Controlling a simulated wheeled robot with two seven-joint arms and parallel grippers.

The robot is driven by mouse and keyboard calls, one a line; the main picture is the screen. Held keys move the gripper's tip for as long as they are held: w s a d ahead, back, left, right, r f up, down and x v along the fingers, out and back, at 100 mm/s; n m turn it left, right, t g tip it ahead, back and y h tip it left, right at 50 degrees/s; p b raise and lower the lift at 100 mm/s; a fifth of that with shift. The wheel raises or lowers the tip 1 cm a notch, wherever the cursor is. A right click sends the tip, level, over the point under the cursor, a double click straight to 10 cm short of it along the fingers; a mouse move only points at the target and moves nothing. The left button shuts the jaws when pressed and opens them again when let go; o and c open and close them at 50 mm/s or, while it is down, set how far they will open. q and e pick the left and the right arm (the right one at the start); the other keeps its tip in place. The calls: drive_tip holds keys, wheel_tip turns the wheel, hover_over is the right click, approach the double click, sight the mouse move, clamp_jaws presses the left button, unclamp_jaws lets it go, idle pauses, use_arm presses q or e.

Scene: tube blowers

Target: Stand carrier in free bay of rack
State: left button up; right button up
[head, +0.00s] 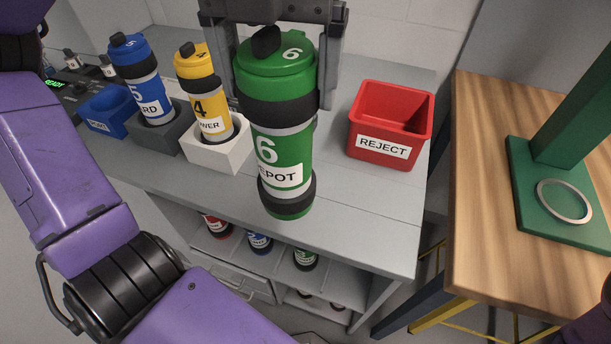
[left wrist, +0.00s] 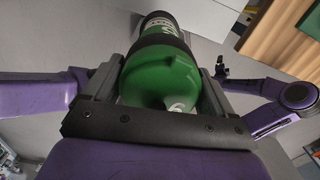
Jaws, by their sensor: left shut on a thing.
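My left gripper (head: 279,100) is shut on a green carrier (head: 285,148), its fingers either side of the upper body. The carrier has a green lid, dark bands, a 6 and a label ending in "EPOT". It looks nearly upright, in front of the worktop; whether its base touches anything cannot be told. In the left wrist view the green carrier (left wrist: 160,75) sits between both fingers. Below the worktop, a shelf unit (head: 229,248) holds a red carrier (head: 217,226), a blue one (head: 260,243) and a green one (head: 305,259). Which bay is free is unclear.
On the worktop (head: 345,208), a blue-lidded carrier (head: 144,86) stands in a grey holder (head: 165,140) and a yellow one (head: 201,88) in a white holder (head: 222,155). A blue bin (head: 108,112) and red REJECT bin (head: 387,120) flank them. A wooden table (head: 485,200) stands right.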

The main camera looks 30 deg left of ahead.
use_arm(q)
drive_tip(key=shift+d+r+n, duration=0.5)
drive_tip(key=shift+d+r, duration=0.3)
drive_tip(key=shift+r, duration=0.15)
drive_tip(key=shift+w, duration=0.15)
drive_tip(key=w+a+f+p, duration=0.3)
drive_tip(key=w+a+f, duration=0.4)
drive_tip(key=w+f, duration=0.5)
drive_tip(key=shift+a+f+n, duration=0.2)
drive_tip(key=shift+f+n, duration=0.1)
drive_tip(key=shift+f, duration=0.25)
